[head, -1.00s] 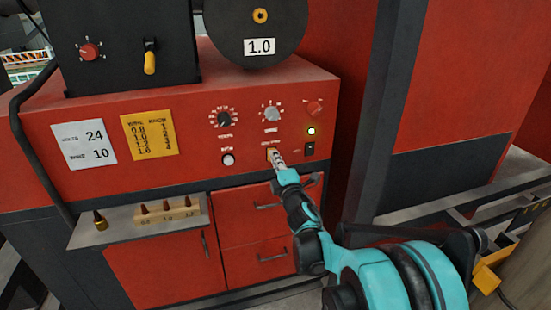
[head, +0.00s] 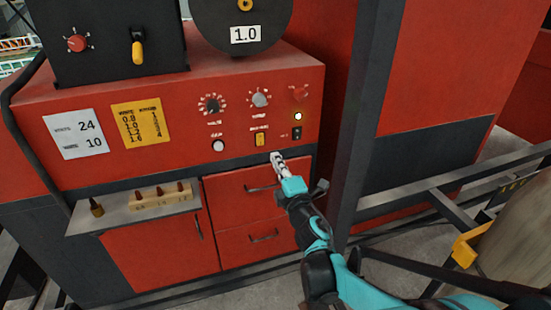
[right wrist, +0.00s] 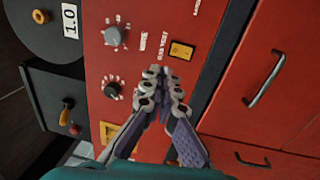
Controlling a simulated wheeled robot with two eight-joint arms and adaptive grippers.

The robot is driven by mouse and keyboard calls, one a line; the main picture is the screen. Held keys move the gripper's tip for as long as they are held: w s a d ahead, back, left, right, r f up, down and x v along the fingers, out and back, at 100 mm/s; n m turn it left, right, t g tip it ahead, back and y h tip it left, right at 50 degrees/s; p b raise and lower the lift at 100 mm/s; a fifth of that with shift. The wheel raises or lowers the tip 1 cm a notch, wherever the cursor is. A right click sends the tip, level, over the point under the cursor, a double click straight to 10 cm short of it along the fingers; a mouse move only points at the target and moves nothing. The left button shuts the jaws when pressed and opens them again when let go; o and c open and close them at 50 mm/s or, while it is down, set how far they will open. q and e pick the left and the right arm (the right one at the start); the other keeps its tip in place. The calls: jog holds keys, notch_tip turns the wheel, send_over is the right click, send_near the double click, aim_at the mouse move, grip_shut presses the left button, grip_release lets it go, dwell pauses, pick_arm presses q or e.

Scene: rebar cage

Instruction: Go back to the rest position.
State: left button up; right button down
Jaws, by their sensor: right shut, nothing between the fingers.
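My right gripper (head: 278,158) is shut and empty. It is in front of the red machine's panel (head: 180,155), just below the yellow rocker switch (head: 260,139), and looks apart from it. In the right wrist view the closed fingers (right wrist: 163,75) point toward the same yellow switch (right wrist: 181,50), with a gap between. My left gripper is not in view.
The panel carries knobs (head: 212,104), a lit lamp (head: 298,117) and a black switch (head: 296,133). A shelf (head: 110,220) holds a block with several tips (head: 160,194). Drawers (head: 262,190) lie below. A dark post (head: 372,100) and a rail (head: 420,202) stand right.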

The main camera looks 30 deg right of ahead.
jog(key=shift+s, duration=0.1)
dwell(0.3)
jog(key=s+a+f+m+g+y+b, duration=0.2)
jog(key=s+a+f+m+g, duration=0.4)
jog(key=s+a+f, duration=0.3)
jog(key=s+a+f+m+g+y+b, duration=0.2)
jog(key=s+a+f+m+g+b, duration=0.2)
jog(key=s+a+f+m, duration=0.5)
notch_tip(320, 180, down, 4)
jog(key=shift+s+a+f+g, duration=0.2)
jog(key=shift+s+a+g, duration=0.2)
jog(key=shift+g, duration=0.6)
